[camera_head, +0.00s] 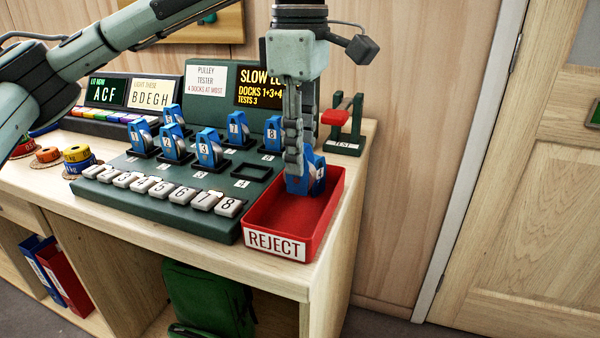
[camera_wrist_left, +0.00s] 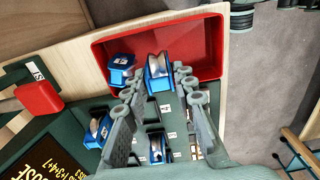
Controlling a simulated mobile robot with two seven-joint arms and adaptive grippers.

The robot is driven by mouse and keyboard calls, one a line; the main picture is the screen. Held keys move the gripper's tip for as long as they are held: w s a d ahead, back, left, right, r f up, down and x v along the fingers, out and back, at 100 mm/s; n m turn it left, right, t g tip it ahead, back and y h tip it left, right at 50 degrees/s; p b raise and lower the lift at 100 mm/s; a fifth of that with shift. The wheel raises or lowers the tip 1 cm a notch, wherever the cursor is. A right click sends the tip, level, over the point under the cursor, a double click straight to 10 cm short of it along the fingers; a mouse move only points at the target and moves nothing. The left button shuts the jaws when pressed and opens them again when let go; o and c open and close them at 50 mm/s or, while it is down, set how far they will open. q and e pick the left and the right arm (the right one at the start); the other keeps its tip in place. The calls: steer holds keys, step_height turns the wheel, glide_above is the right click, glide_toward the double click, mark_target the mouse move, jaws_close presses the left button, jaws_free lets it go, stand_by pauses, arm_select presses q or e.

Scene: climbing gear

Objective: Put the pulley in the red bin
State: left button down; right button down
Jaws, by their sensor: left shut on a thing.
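My left gripper (camera_head: 297,172) points down over the red bin (camera_head: 262,225) labelled REJECT. It is shut on a blue pulley (camera_head: 296,186) with a grey wheel. The pulley is at the bin's rim level or lower; I cannot tell whether it touches the bin floor. In the left wrist view the held pulley (camera_wrist_left: 158,83) shows between the fingertips, over the red bin (camera_wrist_left: 205,45). A second blue piece (camera_wrist_left: 121,70) with a white label appears beside it, seemingly within the bin. My right gripper is out of view.
The green tester board (camera_head: 195,218) left of the bin carries several docked blue pulleys (camera_head: 208,150) and a row of numbered keys (camera_head: 160,188). An empty dock (camera_head: 252,172) is close to the bin. A red-topped TEST stand (camera_head: 345,130) stands behind it. The table edge is just right.

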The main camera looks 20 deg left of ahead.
arm_select(q)
step_height(320, 180, down, 3)
steer(key=shift+f, duration=0.5)
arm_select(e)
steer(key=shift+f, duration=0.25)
arm_select(q)
steer(key=shift+f, duration=0.15)
steer(key=c, duration=1.7)
jaws_free()
steer(key=shift+o, duration=1)
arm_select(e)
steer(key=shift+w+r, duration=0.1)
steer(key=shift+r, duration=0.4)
